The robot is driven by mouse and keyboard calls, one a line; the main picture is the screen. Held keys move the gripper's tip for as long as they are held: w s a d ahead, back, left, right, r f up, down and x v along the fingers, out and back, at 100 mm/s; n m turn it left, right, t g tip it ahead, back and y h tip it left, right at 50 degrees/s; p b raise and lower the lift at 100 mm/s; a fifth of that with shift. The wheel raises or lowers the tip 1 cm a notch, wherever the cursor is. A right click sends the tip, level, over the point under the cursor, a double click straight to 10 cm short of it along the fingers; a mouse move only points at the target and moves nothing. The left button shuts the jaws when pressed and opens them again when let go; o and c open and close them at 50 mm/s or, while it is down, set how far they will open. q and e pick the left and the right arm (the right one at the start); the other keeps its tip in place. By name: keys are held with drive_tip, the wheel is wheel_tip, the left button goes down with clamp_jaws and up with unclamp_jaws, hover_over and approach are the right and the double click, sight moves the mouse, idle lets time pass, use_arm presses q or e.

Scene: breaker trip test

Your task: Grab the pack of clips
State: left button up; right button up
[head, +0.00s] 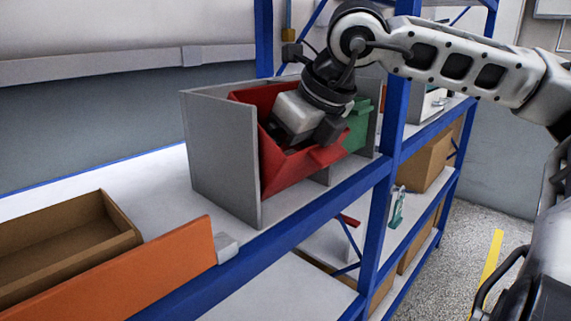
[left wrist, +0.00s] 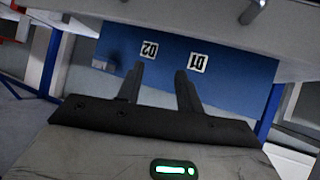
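A red open-top bin (head: 283,177) sits tilted in a grey divider rack (head: 222,150) on the upper shelf. My right gripper (head: 303,122) reaches down into this bin from above; its fingertips are hidden behind the bin's front wall, so I cannot see what is between them. I do not see a pack of clips; the inside of the red bin is mostly hidden by the gripper. My left gripper (left wrist: 160,75) shows only in the left wrist view, open and empty, before a blue panel (left wrist: 228,80) with labels 02 and 01, seen upside down.
A green bin (head: 357,128) stands beside the red one. A brown box (head: 120,218) and an orange panel (head: 130,270) are at the left on the shelf. A blue upright (head: 388,130) stands close right of the rack. A small teal item (head: 397,207) shows lower down.

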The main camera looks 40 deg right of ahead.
drive_tip(key=c, duration=1.1)
